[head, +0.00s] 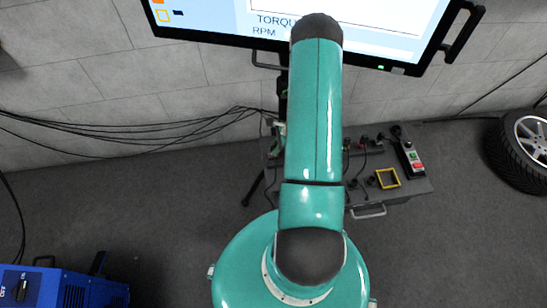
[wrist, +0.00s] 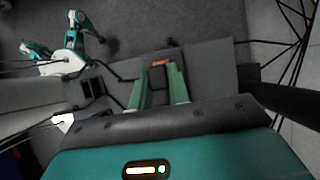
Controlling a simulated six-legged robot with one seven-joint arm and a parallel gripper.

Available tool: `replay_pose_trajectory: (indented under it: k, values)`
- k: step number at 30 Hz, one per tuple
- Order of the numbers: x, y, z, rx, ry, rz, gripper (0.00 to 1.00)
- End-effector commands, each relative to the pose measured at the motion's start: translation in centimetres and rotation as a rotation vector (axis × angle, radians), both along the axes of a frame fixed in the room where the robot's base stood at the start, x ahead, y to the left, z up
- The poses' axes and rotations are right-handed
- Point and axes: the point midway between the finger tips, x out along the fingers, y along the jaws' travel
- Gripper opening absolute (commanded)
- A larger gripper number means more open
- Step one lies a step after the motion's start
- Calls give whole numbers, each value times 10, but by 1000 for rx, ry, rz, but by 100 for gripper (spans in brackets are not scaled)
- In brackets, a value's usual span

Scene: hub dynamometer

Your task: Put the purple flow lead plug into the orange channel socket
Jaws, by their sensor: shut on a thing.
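My gripper (wrist: 160,76) points away from the wrist camera, its two green fingers closed around a dark thing (wrist: 158,86). That thing is mostly hidden, and I cannot make out purple on it; it fits the lead plug. A small orange-red patch (wrist: 159,63) shows just at the fingertips, where the orange channel socket may be. I cannot tell whether the held thing touches it or is in it. In the head view my teal arm hides the gripper, the plug and the left part of the grey socket box (head: 412,188).
A yellow-framed opening (head: 387,178) and a pendant with red and green buttons (head: 411,157) are on the box's right side. Dark cables (head: 150,128) run along the wall. A screen (head: 390,25) hangs above. A wheel (head: 525,140) stands right; a blue machine (head: 60,288) stands lower left.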

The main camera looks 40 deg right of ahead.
Motion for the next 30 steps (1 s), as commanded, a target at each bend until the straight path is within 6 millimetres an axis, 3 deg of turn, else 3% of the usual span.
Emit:
replay_pose_trajectory:
  k: [5, 6, 10, 22, 30]
  values:
    - [0, 0, -1, 0, -1, 0, 0]
    - [0, 0, -1, 0, -1, 0, 20]
    - [0, 0, -1, 0, 0, 0, 43]
    - [-2, -4, 6, -2, -2, 1, 43]
    - [-15, -24, 51, -4, -3, -2, 43]
